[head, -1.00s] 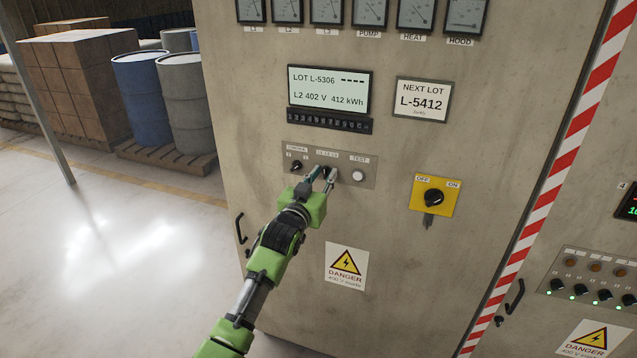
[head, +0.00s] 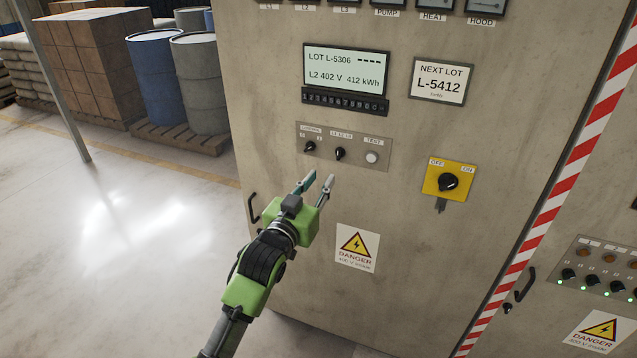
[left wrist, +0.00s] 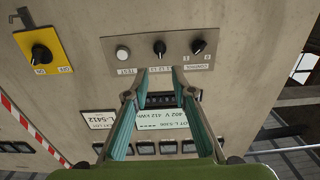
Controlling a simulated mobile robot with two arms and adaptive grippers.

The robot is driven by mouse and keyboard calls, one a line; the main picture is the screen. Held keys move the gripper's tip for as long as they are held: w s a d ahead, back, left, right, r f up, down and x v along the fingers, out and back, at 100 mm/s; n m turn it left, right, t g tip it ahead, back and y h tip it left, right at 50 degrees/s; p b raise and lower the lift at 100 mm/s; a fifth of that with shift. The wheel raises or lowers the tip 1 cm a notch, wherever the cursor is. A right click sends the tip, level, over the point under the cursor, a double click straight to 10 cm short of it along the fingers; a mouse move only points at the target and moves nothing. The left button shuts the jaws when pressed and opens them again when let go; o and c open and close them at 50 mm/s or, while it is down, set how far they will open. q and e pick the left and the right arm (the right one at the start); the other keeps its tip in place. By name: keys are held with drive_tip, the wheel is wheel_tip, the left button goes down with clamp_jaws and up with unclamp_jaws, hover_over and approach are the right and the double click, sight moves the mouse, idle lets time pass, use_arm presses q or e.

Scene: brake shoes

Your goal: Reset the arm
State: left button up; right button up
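The panel bears a control knob (head: 310,147), an L1 L2 L3 selector knob (head: 340,154) and a white test button (head: 372,157). The fingertips are clear of the selector knob. The display (head: 345,70) reads LOT L-5306 and L2 402 V. My right gripper is not in view.
A yellow OFF/ON rotary switch (head: 448,181) and a danger sign (head: 357,245) are on the cabinet front. A door handle (head: 253,207) sticks out at its left edge. Blue (head: 158,80) and grey drums stand on a pallet at the left. Open floor (head: 120,210) lies left of the cabinet.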

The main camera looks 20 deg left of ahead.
use_arm(q)
drive_tip(key=s+f+g, duration=0.2)
drive_tip(key=f, duration=1.1)
drive_tip(key=s+f+g, duration=0.2)
drive_tip(key=f+g, duration=0.1)
drive_tip(key=f, duration=1)
drive_tip(key=s+f+g, duration=0.2)
drive_tip(key=s+f, duration=0.3)
drive_tip(key=f, duration=0.3)
drive_tip(key=s+f+g, duration=0.1)
drive_tip(key=s+f, duration=0.4)
drive_tip(key=f, duration=0.3)
drive_tip(key=s+f+g, duration=0.3)
drive_tip(key=s+f, duration=0.5)
drive_tip(key=s, duration=0.6)
drive_tip(key=s+f+m+g, duration=0.1)
drive_tip(key=s+f+g, duration=0.2)
drive_tip(key=s+f, duration=0.5)
drive_tip(key=s+f+m+g, duration=0.1)
drive_tip(key=s+f+g, duration=0.2)
drive_tip(key=s+f, duration=0.6)
drive_tip(key=s, duration=1.3)
drive_tip(key=shift+a+y, duration=0.15)
drive_tip(key=shift+y, duration=0.15)
